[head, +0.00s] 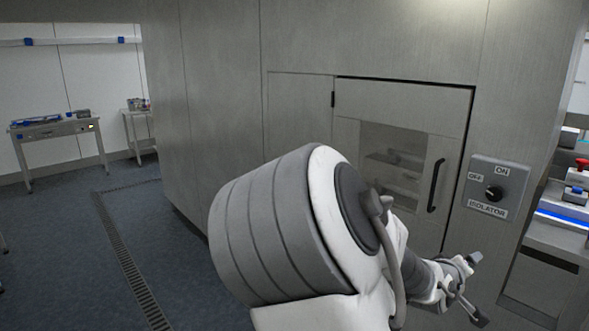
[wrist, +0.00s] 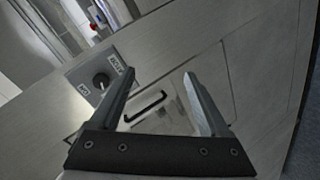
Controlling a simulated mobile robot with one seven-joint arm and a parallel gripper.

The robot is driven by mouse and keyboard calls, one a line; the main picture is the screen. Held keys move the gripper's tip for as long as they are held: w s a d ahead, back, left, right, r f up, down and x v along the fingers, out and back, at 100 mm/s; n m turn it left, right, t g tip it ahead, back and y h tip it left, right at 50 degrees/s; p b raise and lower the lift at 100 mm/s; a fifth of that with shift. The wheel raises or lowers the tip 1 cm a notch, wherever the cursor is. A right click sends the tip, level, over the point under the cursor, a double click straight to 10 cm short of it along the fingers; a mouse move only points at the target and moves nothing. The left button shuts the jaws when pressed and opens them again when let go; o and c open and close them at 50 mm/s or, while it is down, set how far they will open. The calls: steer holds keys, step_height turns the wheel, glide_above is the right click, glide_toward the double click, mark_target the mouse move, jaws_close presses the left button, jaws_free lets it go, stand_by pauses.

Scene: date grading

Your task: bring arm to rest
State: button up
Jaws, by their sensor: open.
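My gripper (wrist: 160,82) is open and empty in the wrist view, its two fingers spread apart. In the head view my gripper (head: 477,288) shows small at the lower right, in front of the grey cabinet (head: 225,100). My bent arm fills the lower middle of the head view and hides part of the cabinet front. The gripper appears apart from the cabinet; how far, I cannot tell.
The cabinet has a windowed door that looks closed, with a black handle (head: 436,186). Beside it is an isolator switch (head: 493,193). A bench (head: 560,237) stands at the right. Tables (head: 58,131) stand far left. The floor at left is clear, with a drain grate (head: 128,262).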

steer(key=s+a+f+m+g+y, duration=0.1)
steer(key=s+a+f+y, duration=0.2)
steer(key=a+y, duration=0.3)
steer(key=s+a+f+m+g+y, duration=0.1)
steer(key=s+a+f+m+y, duration=0.15)
steer(key=a, duration=0.55)
steer(key=s+a+r, duration=0.3)
steer(key=s+r, duration=0.1)
steer(key=s, duration=0.1)
steer(key=s+a+r+n+g+y, duration=0.1)
steer(key=s+a+r, duration=0.2)
steer(key=s, duration=0.3)
steer(key=s+a+r, duration=0.3)
steer(key=s+r, duration=0.1)
steer(key=s, duration=0.2)
steer(key=shift+r+y, duration=0.35)
steer(key=shift+r, duration=0.05)
steer(key=shift+n, duration=0.25)
steer(key=c, duration=0.5)
steer(key=shift+d, duration=0.15)
